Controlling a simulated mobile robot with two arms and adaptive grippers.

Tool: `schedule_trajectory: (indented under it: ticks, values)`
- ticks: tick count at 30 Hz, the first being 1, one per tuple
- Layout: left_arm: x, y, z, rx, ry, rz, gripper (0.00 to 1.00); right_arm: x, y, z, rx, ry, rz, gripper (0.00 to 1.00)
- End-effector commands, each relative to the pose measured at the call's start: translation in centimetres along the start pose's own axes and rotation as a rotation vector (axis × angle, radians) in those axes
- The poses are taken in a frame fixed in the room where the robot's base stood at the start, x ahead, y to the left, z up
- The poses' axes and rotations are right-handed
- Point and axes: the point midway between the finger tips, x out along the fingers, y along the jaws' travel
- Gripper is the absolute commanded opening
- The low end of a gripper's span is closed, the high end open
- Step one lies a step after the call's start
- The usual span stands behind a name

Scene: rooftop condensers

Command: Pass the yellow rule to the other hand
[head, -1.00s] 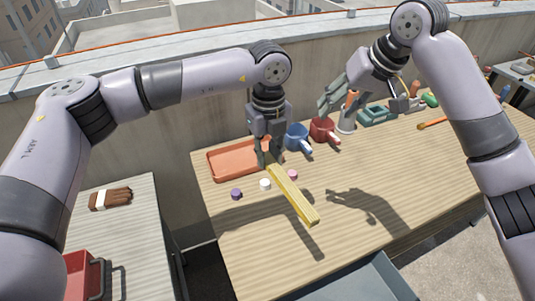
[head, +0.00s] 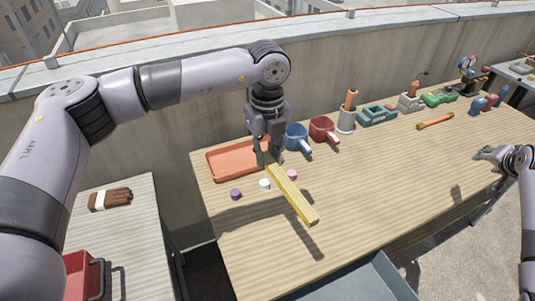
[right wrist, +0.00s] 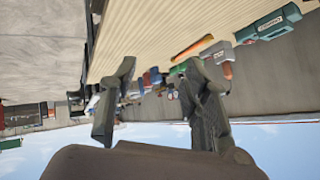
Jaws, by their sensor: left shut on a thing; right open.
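The yellow rule (head: 293,196) is a long flat bar in the head view, held by its far end and slanting toward the front right, above the wooden table. My left gripper (head: 268,160) is shut on that far end, near the orange tray. My right gripper (head: 487,153) is at the right side of the head view, over the table's right front edge, well apart from the rule. In the right wrist view my right gripper (right wrist: 155,105) has its two fingers spread, with nothing between them. The rule does not show in the right wrist view.
The orange tray (head: 228,162) lies at the table's back left. A purple cap (head: 236,194), a white cap (head: 265,184) and a pink cap lie near the rule. A blue mug (head: 297,138) and a red mug (head: 322,130) stand behind. The table's right middle (head: 400,180) is clear.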

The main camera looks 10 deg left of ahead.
Motion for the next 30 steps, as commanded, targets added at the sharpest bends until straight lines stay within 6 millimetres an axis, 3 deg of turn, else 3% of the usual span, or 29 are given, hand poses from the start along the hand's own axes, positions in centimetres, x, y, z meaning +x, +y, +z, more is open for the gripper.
schedule_trajectory:
  ticks: [1, 9, 14, 18, 21, 24, 30]
  values:
    - [0.0, 0.0, 0.0, 0.0, 0.0, 0.0, 0.0, 1.1, 2.8, 1.0, 0.005, 0.009, 0.037, 0.43]
    - [0.0, 0.0, 0.0, 0.0, 0.0, 0.0, 0.0, 4.2, 16.5, 5.7, -0.015, 0.079, 0.215, 0.43]
    - [0.0, 0.0, 0.0, 0.0, 0.0, 0.0, 0.0, 4.5, 24.6, 9.0, -0.059, 0.107, 0.317, 0.43]
    - [0.0, 0.0, 0.0, 0.0, 0.0, 0.0, 0.0, 4.1, 31.1, 13.2, -0.128, 0.105, 0.394, 0.43]
    - [0.0, 0.0, 0.0, 0.0, 0.0, 0.0, 0.0, 4.2, 34.1, 17.8, -0.197, 0.067, 0.421, 0.43]
    - [0.0, 0.0, 0.0, 0.0, 0.0, 0.0, 0.0, 4.5, 35.7, 23.0, -0.271, 0.007, 0.425, 0.43]
    - [0.0, 0.0, 0.0, 0.0, 0.0, 0.0, 0.0, 4.6, 36.3, 33.9, -0.4, -0.136, 0.393, 0.43]
